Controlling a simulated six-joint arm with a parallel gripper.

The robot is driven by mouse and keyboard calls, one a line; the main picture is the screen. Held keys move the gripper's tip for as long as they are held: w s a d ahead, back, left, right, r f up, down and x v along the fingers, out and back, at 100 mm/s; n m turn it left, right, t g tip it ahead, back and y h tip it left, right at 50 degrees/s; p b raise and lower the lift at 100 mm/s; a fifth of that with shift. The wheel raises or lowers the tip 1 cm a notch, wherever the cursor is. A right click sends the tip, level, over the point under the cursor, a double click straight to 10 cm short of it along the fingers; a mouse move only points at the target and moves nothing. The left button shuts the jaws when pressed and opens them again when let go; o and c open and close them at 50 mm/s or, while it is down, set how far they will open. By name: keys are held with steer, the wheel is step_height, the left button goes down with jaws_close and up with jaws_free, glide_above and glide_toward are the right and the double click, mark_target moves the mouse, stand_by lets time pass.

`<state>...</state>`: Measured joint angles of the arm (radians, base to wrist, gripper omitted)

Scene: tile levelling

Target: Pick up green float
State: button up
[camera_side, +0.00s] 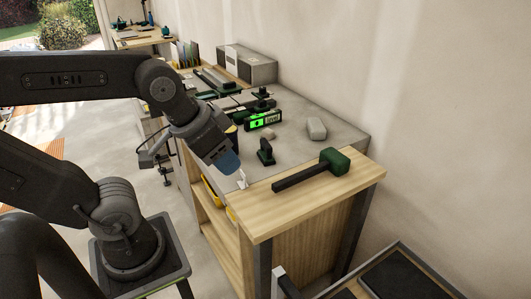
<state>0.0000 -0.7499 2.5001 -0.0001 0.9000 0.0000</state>
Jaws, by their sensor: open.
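A small dark green tool with an upright handle (265,152), which looks like the float, rests on the grey slab (350,137) of the workbench. My gripper (232,172) is to the left of it and slightly lower in the picture, over the bench's left edge. It is open, with a blue part near its tip, and I see nothing held in it. The gap between its fingers is hard to make out at this size. The gripper and the green tool are apart.
A mallet (325,165) with a green head and black handle lies on the wooden front end of the bench. A level with a lit green display (264,120), a grey block (316,128) and a small beige block (268,134) are behind the green tool. Several dark tools crowd further back.

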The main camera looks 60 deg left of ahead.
steer(key=shift+o, duration=0.8)
